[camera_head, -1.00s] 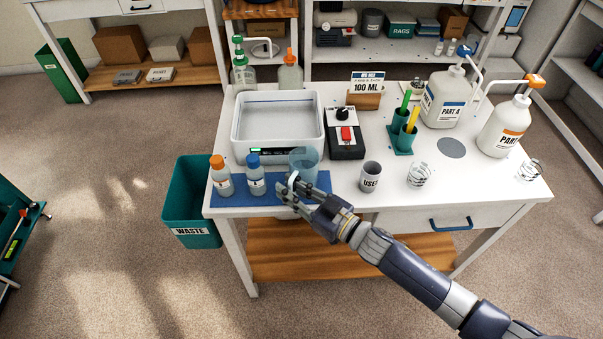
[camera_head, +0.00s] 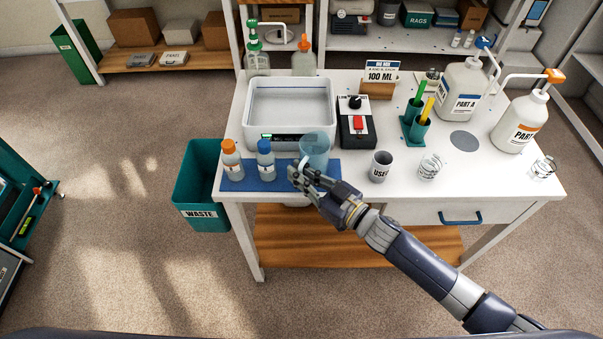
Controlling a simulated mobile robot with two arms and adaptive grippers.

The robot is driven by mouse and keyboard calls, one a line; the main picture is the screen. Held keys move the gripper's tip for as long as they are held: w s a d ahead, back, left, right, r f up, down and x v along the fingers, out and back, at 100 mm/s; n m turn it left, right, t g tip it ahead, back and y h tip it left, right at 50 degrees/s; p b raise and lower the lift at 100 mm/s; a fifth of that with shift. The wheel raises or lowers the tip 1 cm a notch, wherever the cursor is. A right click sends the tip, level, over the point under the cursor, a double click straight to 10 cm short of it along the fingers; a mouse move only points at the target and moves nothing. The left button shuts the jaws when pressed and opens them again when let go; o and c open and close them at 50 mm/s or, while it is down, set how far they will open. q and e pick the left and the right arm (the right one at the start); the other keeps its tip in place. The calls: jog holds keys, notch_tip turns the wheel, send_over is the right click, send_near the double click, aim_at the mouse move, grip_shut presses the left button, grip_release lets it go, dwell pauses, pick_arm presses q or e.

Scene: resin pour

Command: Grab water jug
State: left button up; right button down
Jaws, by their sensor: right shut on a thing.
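The water jug (camera_head: 315,147) is a clear, bluish cup-like vessel at the right end of the blue mat (camera_head: 208,182), near the table's front edge. It looks upright. My right gripper (camera_head: 303,170) comes in from the lower right and is shut on the jug's lower front side. The fingers hide part of the jug's base, so I cannot tell whether it is clear of the mat. My left gripper is out of view.
Bottles with orange (camera_head: 231,162) and blue caps (camera_head: 265,161) stand left of the jug. A shallow white basin (camera_head: 250,128) and a dark switch box (camera_head: 353,136) are behind. A grey cup (camera_head: 380,167) stands right. A green waste bin (camera_head: 190,185) is left of the table.

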aim_at(299, 169)
jog(key=shift+r, duration=1.4)
jog(key=shift+s+a+r, duration=0.1)
jog(key=shift+s+r, duration=0.05)
jog(key=shift+s, duration=0.1)
jog(key=s+a+b, duration=0.1)
jog(key=s+a, duration=0.2)
jog(key=s, duration=0.4)
jog(key=s+a+r+b, duration=0.1)
jog(key=s+a, duration=0.2)
jog(key=s, duration=0.4)
jog(key=shift+r, duration=0.25)
jog(key=shift+s+a, duration=0.1)
